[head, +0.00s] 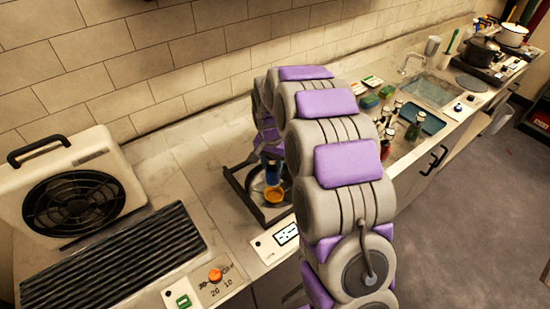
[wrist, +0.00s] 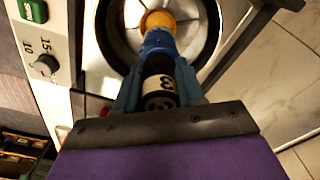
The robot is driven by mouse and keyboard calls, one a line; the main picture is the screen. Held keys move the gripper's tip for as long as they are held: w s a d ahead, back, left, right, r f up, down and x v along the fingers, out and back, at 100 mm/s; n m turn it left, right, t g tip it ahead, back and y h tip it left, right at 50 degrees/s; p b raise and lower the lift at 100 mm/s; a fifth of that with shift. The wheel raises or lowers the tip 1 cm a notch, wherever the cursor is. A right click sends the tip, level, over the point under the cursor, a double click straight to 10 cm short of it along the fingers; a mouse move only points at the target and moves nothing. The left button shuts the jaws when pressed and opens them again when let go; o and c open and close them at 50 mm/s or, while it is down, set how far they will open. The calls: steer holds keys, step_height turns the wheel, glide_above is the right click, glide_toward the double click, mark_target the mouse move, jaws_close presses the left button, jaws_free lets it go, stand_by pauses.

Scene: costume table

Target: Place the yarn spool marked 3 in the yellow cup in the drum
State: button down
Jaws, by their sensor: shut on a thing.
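My gripper (wrist: 159,72) is shut on the yarn spool (wrist: 160,84), a dark cylinder with a white label marked 3 and a blue far end. The yellow cup (wrist: 157,19) stands inside the round metal drum (wrist: 212,22). In the wrist view the spool's blue end overlaps the cup's near side; I cannot tell whether it is inside the cup or just above it. In the head view the cup (head: 273,195) sits in the drum (head: 257,184), with the blue end right above it. My arm hides much of my gripper there.
A dark square frame (head: 238,192) surrounds the drum. A fan unit (head: 75,195) and a ribbed black panel (head: 110,262) are at the left. Several small bottles (head: 413,129) and a blue tray (head: 430,122) lie beyond my arm. A sink (head: 432,90) and pots (head: 482,50) are farther back.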

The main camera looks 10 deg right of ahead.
mark_target(273, 180)
steer(key=shift+a+f, duration=0.25)
steer(key=shift+f, duration=0.6)
steer(key=f, duration=0.1)
steer(key=d+f, duration=0.1)
steer(key=f, duration=0.1)
steer(key=shift+d+b, duration=0.3)
steer(key=shift+f, duration=0.35)
steer(key=shift+a+f, duration=0.3)
steer(key=shift+f, duration=0.45)
steer(key=shift+a+f, duration=0.3)
steer(key=shift+f, duration=0.6)
steer(key=shift+w+d+f, duration=0.1)
steer(key=shift+d+f, duration=0.05)
steer(key=shift+d, duration=0.25)
steer(key=shift+a, duration=0.1)
steer(key=shift+a, duration=0.25)
